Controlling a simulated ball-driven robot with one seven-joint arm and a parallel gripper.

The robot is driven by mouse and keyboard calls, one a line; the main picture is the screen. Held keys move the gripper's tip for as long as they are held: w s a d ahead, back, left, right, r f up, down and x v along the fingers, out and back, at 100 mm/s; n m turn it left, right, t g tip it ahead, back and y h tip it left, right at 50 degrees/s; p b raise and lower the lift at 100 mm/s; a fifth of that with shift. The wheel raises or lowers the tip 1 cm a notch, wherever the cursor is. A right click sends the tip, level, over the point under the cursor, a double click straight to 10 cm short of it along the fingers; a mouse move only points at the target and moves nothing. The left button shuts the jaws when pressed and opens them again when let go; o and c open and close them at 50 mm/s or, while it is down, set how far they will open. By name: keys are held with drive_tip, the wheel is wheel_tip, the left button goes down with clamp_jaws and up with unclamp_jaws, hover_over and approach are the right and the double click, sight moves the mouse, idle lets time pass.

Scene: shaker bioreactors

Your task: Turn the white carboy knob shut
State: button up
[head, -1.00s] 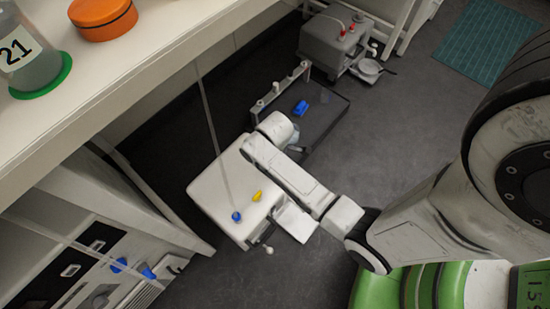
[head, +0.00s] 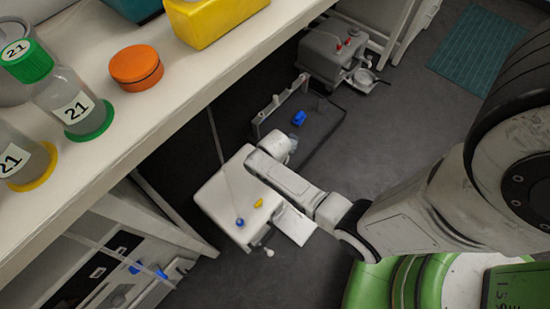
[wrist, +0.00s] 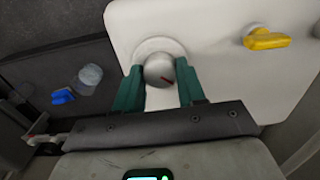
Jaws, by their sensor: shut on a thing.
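The white carboy (head: 218,196) stands on the floor below the shelf. In the wrist view its pale top (wrist: 220,80) fills the upper right. A round grey-white knob (wrist: 160,70) with a red mark sits on a pale collar there. The red mark slants down to the right. My gripper (wrist: 158,88) has its two green fingers on either side of the knob and is shut on it. In the head view my arm hides the knob and the fingers.
A yellow lever (wrist: 267,40) and a blue fitting (head: 240,222) are also on the carboy top. A dark container with a blue lever (head: 299,118) stands beyond it, and a grey container (head: 328,52) farther back. The shelf (head: 130,125) above holds bottles. Floor to the right is open.

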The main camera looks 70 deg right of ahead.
drive_tip(key=m+p, duration=0.2)
drive_tip(key=m, duration=0.2)
drive_tip(key=shift+r+m, duration=0.1)
drive_tip(key=shift+m, duration=0.2)
drive_tip(key=shift+m+p, duration=0.8)
drive_tip(key=shift+m, duration=1.5)
drive_tip(key=o, duration=1.1)
drive_tip(key=shift+c, duration=0.2)
wheel_tip(320, 180, up, 11)
drive_tip(key=p, duration=0.4)
drive_tip(key=shift+f+p, duration=0.2)
drive_tip(key=shift+p, duration=0.1)
